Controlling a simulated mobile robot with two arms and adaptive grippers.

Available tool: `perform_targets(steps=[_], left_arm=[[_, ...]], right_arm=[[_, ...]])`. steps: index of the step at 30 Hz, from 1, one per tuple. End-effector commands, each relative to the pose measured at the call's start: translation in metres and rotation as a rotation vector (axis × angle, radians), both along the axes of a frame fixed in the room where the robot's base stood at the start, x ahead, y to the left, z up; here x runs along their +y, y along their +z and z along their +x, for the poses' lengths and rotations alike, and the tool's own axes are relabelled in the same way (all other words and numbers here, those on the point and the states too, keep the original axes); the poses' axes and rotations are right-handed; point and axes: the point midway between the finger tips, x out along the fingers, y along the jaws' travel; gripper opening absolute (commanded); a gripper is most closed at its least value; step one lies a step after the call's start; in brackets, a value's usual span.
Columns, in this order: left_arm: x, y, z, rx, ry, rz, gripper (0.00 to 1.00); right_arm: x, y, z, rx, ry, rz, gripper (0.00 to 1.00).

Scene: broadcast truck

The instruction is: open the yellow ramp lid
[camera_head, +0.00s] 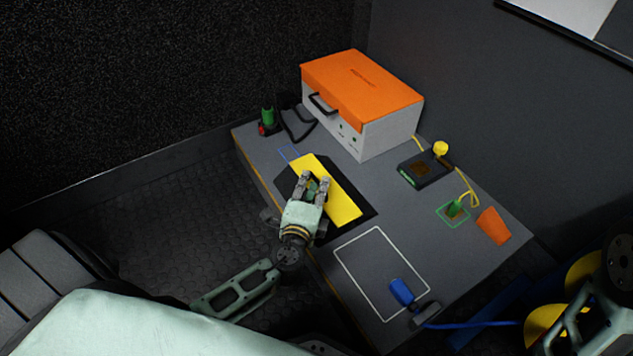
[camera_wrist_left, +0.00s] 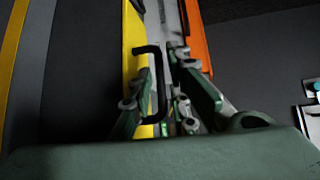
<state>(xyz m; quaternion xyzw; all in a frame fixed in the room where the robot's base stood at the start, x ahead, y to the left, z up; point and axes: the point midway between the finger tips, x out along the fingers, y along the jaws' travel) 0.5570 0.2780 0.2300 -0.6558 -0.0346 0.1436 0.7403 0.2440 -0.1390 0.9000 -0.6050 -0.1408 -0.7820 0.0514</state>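The yellow ramp lid (camera_head: 343,203) is a long flat panel in a black surround on the grey desk. It lies flat as far as the head view shows. My left gripper (camera_head: 314,183) is over its near-left part and hides some of it. In the left wrist view the lid appears as a yellow strip (camera_wrist_left: 133,32). A black bar handle (camera_wrist_left: 160,85) appears attached to it. My left gripper's fingers (camera_wrist_left: 163,75) stand apart on either side of this handle. I cannot tell whether they touch it. My right gripper is not seen.
A white box with an orange lid (camera_head: 365,85) stands behind the ramp lid. A white-outlined area (camera_head: 375,265) is mostly clear.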

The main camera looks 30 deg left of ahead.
Motion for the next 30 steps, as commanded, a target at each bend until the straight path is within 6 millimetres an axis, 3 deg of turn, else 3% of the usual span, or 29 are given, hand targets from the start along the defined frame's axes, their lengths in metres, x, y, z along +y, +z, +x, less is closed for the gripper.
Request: perform_targets(steps=[3, 8, 16, 21, 30], left_arm=[[0.004, -0.004, 0.016, -0.001, 0.000, 0.001, 0.16], [0.007, -0.005, 0.025, 0.001, -0.001, 0.000, 0.16], [0.007, -0.004, 0.026, 0.001, 0.000, 0.000, 0.15], [0.007, -0.004, 0.026, 0.001, 0.000, 0.000, 0.01], [0.007, -0.005, 0.026, 0.002, 0.000, 0.000, 0.00]], right_arm=[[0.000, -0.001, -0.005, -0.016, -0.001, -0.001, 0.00], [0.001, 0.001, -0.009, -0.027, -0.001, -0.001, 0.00], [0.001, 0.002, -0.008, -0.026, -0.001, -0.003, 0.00], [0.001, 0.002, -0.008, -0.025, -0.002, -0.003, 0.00], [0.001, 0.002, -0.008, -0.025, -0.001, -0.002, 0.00]])
